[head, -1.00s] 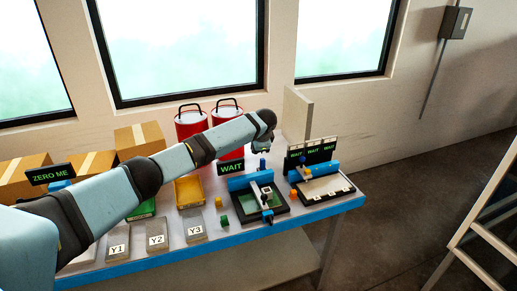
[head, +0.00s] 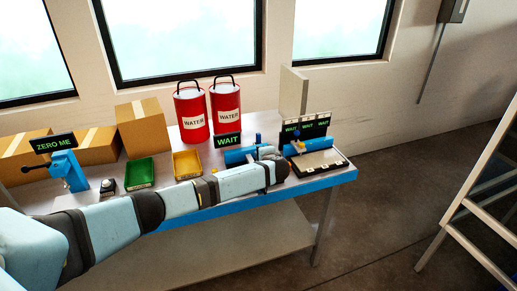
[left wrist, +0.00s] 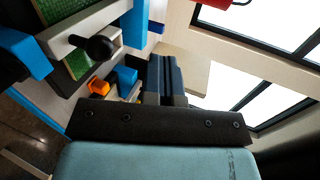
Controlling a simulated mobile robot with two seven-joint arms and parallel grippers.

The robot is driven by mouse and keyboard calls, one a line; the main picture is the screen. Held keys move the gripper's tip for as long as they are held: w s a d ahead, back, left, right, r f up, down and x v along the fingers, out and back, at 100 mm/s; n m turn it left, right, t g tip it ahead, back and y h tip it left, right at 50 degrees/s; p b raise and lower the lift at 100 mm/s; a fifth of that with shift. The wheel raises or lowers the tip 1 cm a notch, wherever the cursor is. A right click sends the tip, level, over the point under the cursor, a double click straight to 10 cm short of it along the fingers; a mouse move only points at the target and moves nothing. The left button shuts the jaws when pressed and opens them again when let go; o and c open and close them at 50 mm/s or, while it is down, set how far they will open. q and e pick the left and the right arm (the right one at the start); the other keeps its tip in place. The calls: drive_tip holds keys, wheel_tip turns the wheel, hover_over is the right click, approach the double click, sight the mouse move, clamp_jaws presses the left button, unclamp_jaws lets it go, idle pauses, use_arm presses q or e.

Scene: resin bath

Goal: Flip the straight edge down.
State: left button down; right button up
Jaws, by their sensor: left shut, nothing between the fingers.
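In the left wrist view, a pale flat bar (left wrist: 62,41) with a black round knob (left wrist: 99,47) lies across a green bed with blue parts; it may be the straight edge. My left gripper (left wrist: 165,65) is shut and empty, beside that fixture and apart from the bar. In the head view, the fixture's blue back part (head: 238,156) shows beside a WAIT sign (head: 228,140), but my left arm hides its bed and bar. The left fingertips cannot be made out there. My right gripper is in neither view.
Another fixture with a pale bed (head: 322,161) stands at the table's right end. Two red water cans (head: 191,112), cardboard boxes (head: 143,124), a green tray (head: 139,173) and a yellow tray (head: 187,165) stand behind my arm. A ladder (head: 470,190) is at right.

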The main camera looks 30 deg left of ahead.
use_arm(q)
drive_tip(key=f, duration=0.1)
drive_tip(key=f+b, duration=0.1)
drive_tip(key=s+d+f, duration=0.1)
drive_tip(key=f, duration=0.1)
drive_tip(key=shift+f+b, duration=0.1)
drive_tip(key=shift+b, duration=0.3)
drive_tip(key=shift+s+d+f, duration=0.1)
drive_tip(key=shift+f, duration=0.2)
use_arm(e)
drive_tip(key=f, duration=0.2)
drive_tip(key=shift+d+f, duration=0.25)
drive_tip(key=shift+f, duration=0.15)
use_arm(q)
drive_tip(key=shift+s+f, duration=0.1)
drive_tip(key=shift+f, duration=0.05)
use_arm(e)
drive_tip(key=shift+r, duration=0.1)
